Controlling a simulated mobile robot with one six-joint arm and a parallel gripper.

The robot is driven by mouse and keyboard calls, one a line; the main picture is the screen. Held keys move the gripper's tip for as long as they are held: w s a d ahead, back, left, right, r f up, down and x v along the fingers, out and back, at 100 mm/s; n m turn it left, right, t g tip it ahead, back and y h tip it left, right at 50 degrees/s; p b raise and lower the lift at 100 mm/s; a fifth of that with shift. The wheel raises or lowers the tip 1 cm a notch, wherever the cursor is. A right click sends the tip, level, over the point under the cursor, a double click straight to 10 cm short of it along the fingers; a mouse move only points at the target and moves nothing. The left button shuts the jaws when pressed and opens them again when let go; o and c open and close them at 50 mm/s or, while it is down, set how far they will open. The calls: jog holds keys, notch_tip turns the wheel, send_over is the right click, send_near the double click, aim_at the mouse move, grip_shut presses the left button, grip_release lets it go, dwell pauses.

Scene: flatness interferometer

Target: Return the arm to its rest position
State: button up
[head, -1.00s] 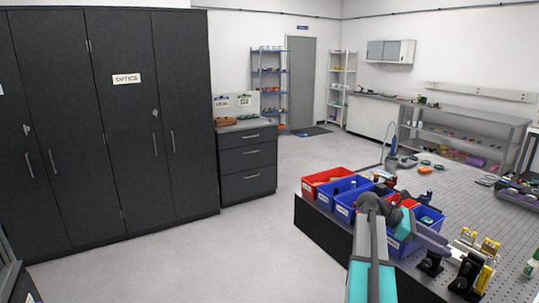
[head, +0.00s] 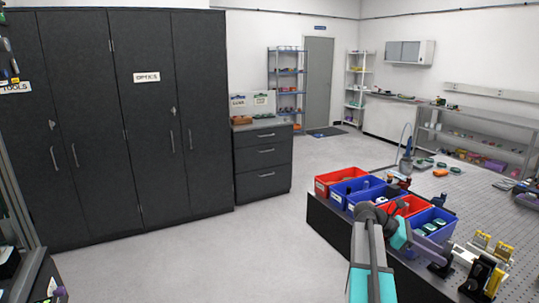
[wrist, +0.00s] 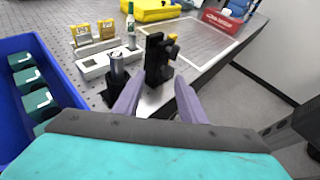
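My arm (head: 369,250) reaches up from the bottom of the head view and bends at the elbow over the near edge of the perforated bench. My gripper (wrist: 160,98) is open in the wrist view, its two lavender fingers apart with nothing held between them. It is above the bench edge. A black optic mount (wrist: 158,60) and a dark post holder (wrist: 116,72) stand beyond the fingertips.
Red bin (head: 336,184) and blue bins (head: 365,206) line the bench edge close to my arm. A blue bin with green-topped boxes (wrist: 60,92) is left of the gripper. Yellow-topped parts (head: 481,240) stand to the right. The floor (head: 200,262) left of the bench is clear.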

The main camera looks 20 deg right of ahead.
jog(key=w+a+f+n+t, duration=0.2)
jog(key=w+a+f+n, duration=0.15)
jog(key=a+f, duration=1.2)
jog(key=w+a+f+n+t, duration=0.1)
jog(key=w+a+f+n, duration=0.25)
jog(key=a+f, duration=1.2)
jog(key=s+a+f+m+y, duration=0.3)
jog(key=s+a+f+m, duration=0.2)
jog(key=a+f, duration=0.2)
jog(key=s+a+f+m+y, duration=0.3)
jog(key=s+a+f+m, duration=0.2)
jog(key=a, duration=0.6)
jog(key=s+a+f+m+t+y, duration=0.1)
jog(key=s+a+f+m+y, duration=0.2)
jog(key=s+a+f+m, duration=0.3)
jog(key=s+a+f, duration=0.1)
jog(key=a+f, duration=0.2)
jog(key=f, duration=0.1)
